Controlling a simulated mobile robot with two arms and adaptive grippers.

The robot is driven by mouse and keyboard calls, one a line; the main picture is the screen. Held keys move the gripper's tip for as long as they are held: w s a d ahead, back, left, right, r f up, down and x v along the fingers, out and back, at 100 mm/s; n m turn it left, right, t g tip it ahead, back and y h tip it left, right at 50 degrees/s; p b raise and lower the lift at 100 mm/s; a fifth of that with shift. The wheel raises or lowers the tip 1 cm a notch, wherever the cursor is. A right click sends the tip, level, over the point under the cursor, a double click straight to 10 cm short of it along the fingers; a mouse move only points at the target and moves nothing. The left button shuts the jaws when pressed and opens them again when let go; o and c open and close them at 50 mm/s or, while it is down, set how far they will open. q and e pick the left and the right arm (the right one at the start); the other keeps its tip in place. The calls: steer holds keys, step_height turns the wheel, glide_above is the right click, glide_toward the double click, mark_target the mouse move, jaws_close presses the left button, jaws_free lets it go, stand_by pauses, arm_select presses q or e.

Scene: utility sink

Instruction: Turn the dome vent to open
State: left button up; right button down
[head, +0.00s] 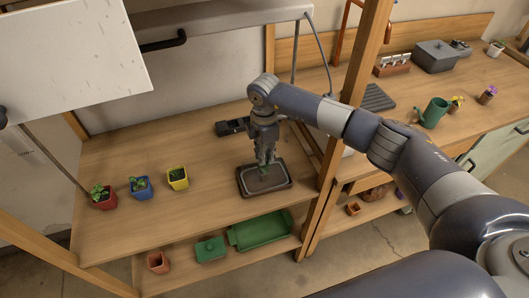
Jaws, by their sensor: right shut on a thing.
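A dark rectangular tray (280,184) with a raised rim sits on the wooden bench. A clear dome over it is hard to make out, and something small and green shows in the middle. My right gripper (265,160) points straight down over the middle of the tray, with its fingers shut on the dome vent. The fingers hide the vent, so its turned position cannot be told. My left gripper is not in view.
Red (103,198), blue (140,187) and yellow (178,178) plant pots stand left on the bench. A dark device (232,127) lies behind the gripper. A wooden post (350,120) rises at right. A white panel (75,60) hangs upper left.

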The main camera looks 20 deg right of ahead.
steer(key=shift+m, duration=0.4)
steer(key=c, duration=1.6)
jaws_free()
steer(key=shift+r, duration=0.15)
step_height(320, 180, up, 12)
steer(key=shift+f, duration=0.2)
